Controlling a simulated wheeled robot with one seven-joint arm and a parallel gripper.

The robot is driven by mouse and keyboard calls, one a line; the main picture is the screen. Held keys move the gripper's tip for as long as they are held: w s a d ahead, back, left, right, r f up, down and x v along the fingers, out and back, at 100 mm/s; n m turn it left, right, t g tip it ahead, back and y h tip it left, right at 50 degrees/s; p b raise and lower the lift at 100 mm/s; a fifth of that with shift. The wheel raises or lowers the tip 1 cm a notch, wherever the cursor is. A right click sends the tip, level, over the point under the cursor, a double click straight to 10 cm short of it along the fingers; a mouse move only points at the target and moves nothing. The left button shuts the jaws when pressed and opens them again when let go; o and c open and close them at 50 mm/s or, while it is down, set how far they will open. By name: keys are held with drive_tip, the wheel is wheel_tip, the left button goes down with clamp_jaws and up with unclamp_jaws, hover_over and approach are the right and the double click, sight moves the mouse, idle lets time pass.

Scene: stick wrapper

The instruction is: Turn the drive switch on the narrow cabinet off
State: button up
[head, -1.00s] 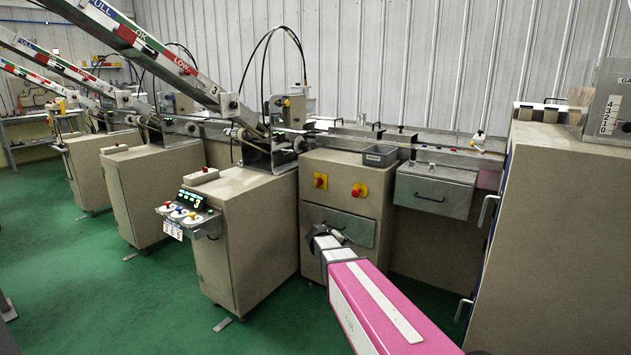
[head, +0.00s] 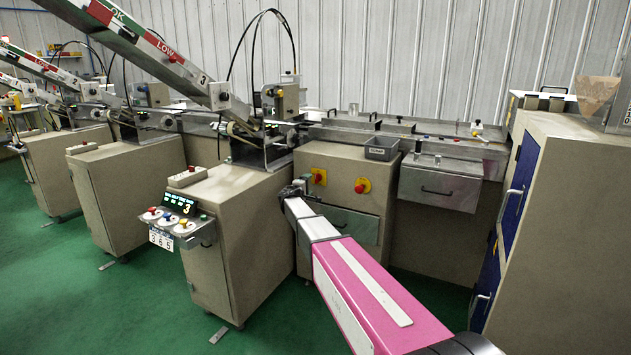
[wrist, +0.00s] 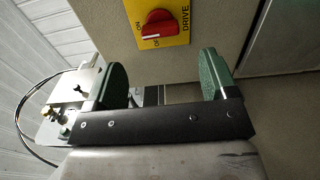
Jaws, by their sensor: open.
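The beige cabinet (head: 345,163) in the middle carries two red knobs on yellow plates, a left one (head: 319,177) and a right one (head: 362,186). The wrist view shows a red drive switch (wrist: 160,23) on a yellow plate marked DRIVE, ON and OFF, turned sideways in the picture. A white line lies along the knob's lower edge; I cannot tell surely which label it marks. My gripper (wrist: 163,80) is open and empty, its green-lined fingers apart below the plate in that view, not touching the knob. In the head view my gripper (head: 296,188) is small and dark, just left of the left knob.
A cabinet with a display panel (head: 180,208) stands close left of my gripper. A drawer (head: 345,224) lies below the knobs. A grey bin (head: 381,148) sits on top. A tall cabinet (head: 570,230) stands at right.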

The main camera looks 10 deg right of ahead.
sight(316, 179)
drive_tip(key=x, duration=0.8)
drive_tip(key=shift+s, duration=0.1)
drive_tip(key=c, duration=0.9)
